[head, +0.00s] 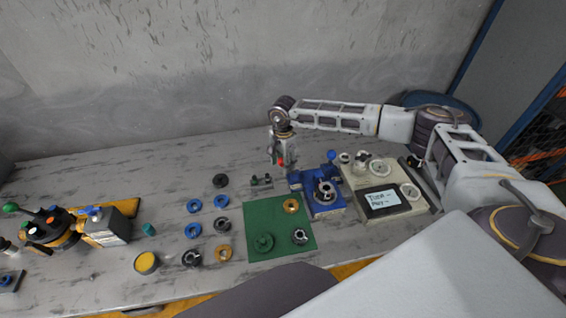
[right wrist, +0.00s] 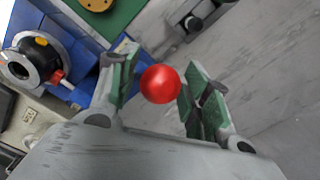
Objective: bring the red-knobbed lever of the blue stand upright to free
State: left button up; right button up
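The blue stand (head: 322,196) sits on the table right of the green mat, with a round black-and-metal part on it. In the right wrist view the blue stand (right wrist: 82,32) fills the upper left. The red knob (right wrist: 160,84) is between the two green-padded fingers of my right gripper (right wrist: 157,92), which are apart. The red knob also shows just under the right gripper (head: 279,157) in the head view (head: 281,162), at the stand's left side. The lever's shaft is hidden, so its tilt cannot be told. My left gripper is not in view.
A blue-knobbed lever (head: 331,156) stands at the back of the stand. A beige unit with a screen (head: 382,200) stands close on the right. The green mat (head: 282,236) and several rings lie to the left. A black-orange device (head: 47,229) is far left.

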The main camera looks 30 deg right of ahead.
jog(key=c, duration=0.5)
jog(key=shift+o, duration=0.2)
jog(key=shift+d+r, duration=0.15)
jog(key=shift+d, duration=0.1)
jog(key=shift+s+d+r, duration=0.1)
jog(key=shift+d+r, duration=0.15)
jog(key=shift+d, duration=0.15)
jog(key=shift+s+d+r+p, duration=0.2)
jog(key=shift+s+d, duration=0.05)
jog(key=shift+d, duration=0.5)
jog(key=shift+s+d+r+p, duration=0.15)
jog(key=shift+s+d, duration=0.05)
jog(key=shift+d, duration=0.55)
dwell(0.8)
jog(key=shift+s+d+r, duration=0.1)
jog(key=shift+s+d, duration=0.05)
jog(key=shift+d, duration=0.6)
dwell(0.6)
jog(key=o, duration=0.7)
